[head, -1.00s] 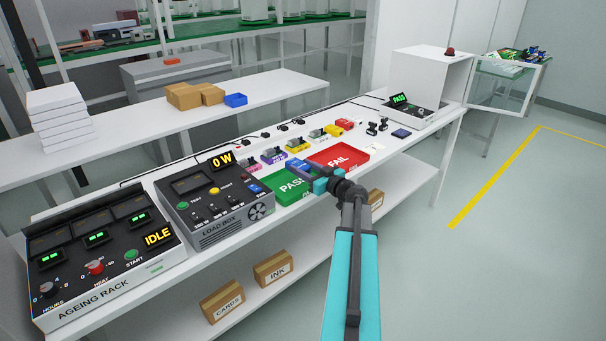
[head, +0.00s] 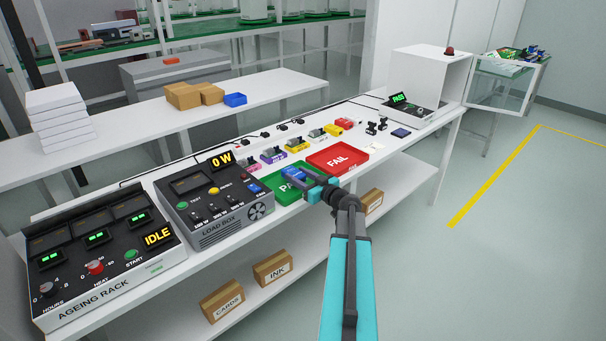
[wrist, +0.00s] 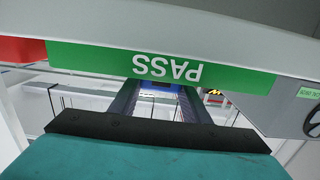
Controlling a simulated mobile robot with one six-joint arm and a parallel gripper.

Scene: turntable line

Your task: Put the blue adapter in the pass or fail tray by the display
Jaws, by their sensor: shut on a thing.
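The blue adapter (head: 294,173) is held at the tip of my gripper (head: 311,184), over the green PASS tray (head: 272,193), in the head view. I cannot tell whether it touches the tray floor. In the wrist view a small part of the blue adapter (wrist: 158,87) shows between the two fingers of my gripper (wrist: 157,100). The PASS label (wrist: 160,68) appears upside down there and hides part of the view beyond. The red FAIL tray (head: 338,160) stands right of the PASS tray. The display (head: 399,99) at the far end reads PASS in green.
The load box (head: 212,200), showing 0 W, stands close left of the PASS tray. Several coloured adapter holders (head: 297,143) line the bench behind the trays. The ageing rack (head: 105,260) stands at the near left. A white box with a red button (head: 449,52) is at the far end.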

